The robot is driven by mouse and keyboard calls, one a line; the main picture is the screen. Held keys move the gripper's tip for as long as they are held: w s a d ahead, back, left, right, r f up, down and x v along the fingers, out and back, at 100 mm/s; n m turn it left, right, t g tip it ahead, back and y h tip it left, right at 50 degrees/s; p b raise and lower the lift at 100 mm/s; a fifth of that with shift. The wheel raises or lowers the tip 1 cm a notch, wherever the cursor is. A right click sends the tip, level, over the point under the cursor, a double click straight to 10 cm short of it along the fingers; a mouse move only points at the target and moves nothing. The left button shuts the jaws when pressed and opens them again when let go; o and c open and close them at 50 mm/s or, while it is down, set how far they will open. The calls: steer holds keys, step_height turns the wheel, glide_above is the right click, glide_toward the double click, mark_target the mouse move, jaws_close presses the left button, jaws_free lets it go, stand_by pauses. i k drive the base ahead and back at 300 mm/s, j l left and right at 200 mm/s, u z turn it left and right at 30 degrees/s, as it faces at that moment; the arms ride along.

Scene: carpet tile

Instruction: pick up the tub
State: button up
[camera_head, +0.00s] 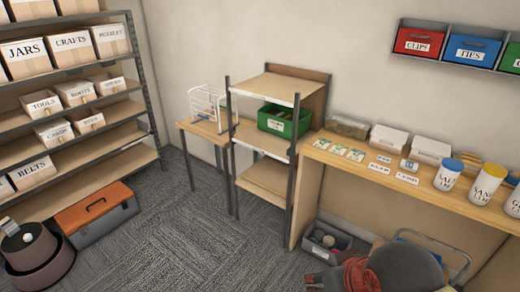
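No single thing is clearly marked as the tub. White round containers with printed labels stand on the bench at the right: one with a blue lid (449,176), one with a yellow lid (487,184), and one cut off by the right edge (513,203). A grey open tub (318,251) with things in it sits on the floor under the bench. Brown round vessels (40,272) stand on the floor at the lower left. My gripper cannot be made out; a dark grey rounded shape at the bottom right may be part of my arm.
The wooden bench (400,187) also holds cards and white boxes (388,139). A shelf stand (268,176) with a green bin (283,122) stands in the middle, beside a small table with a wire rack (207,103). An orange toolbox (97,213) sits left. The carpet (185,230) between is clear.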

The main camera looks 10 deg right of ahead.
mark_target(492, 176)
steer(key=z, duration=1.8)
steer(key=i+j+u, duration=0.15)
steer(key=i+u, duration=0.25)
steer(key=i, duration=0.2)
steer(key=i+u, duration=0.35)
steer(key=i, duration=0.2)
